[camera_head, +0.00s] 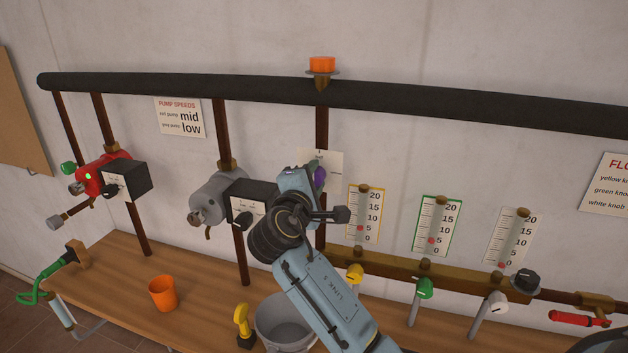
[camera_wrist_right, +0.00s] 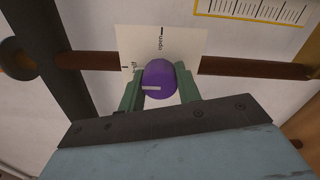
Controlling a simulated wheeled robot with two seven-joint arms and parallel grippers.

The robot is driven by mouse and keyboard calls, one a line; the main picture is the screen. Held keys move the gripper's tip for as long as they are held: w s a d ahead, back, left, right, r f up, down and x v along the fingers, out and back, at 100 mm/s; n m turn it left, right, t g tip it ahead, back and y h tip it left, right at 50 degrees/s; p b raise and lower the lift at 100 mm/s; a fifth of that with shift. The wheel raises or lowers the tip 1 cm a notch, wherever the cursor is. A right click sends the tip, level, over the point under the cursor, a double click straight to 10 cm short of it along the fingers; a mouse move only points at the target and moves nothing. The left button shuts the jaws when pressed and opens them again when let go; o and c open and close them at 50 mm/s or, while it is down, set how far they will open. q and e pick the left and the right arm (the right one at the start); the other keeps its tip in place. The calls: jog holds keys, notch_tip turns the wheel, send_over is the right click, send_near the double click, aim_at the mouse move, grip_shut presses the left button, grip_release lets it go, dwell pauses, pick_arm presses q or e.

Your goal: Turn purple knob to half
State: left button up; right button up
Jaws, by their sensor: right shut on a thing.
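The purple knob (camera_head: 320,177) is on the vertical brown pipe below the black pipe, mostly hidden behind my right arm in the head view. The wrist view shows the purple knob (camera_wrist_right: 161,72) between the fingers of my right gripper (camera_wrist_right: 158,92). The gripper is shut on it. A short white mark (camera_wrist_right: 151,88) on the knob lies nearly level in that view. The white label (camera_wrist_right: 185,42) behind it has "open" at the top and another partly hidden word at left. My left gripper is in neither view.
A grey pump (camera_head: 208,200) with a black box stands left of my right arm. Three gauges, with yellow (camera_head: 355,273), green (camera_head: 425,288) and white (camera_head: 497,301) knobs below, are to the right. A grey bucket (camera_head: 270,325) and orange cup (camera_head: 163,293) stand on the wooden bench.

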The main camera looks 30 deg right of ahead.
dwell(0.5)
jog(key=o, duration=1)
jog(key=shift+c, duration=0.2)
jog(key=b+v, duration=0.1)
jog(key=v, duration=1.2)
jog(key=shift+a+b, duration=0.2)
jog(key=shift+b, duration=0.2)
jog(key=shift+s, duration=0.15)
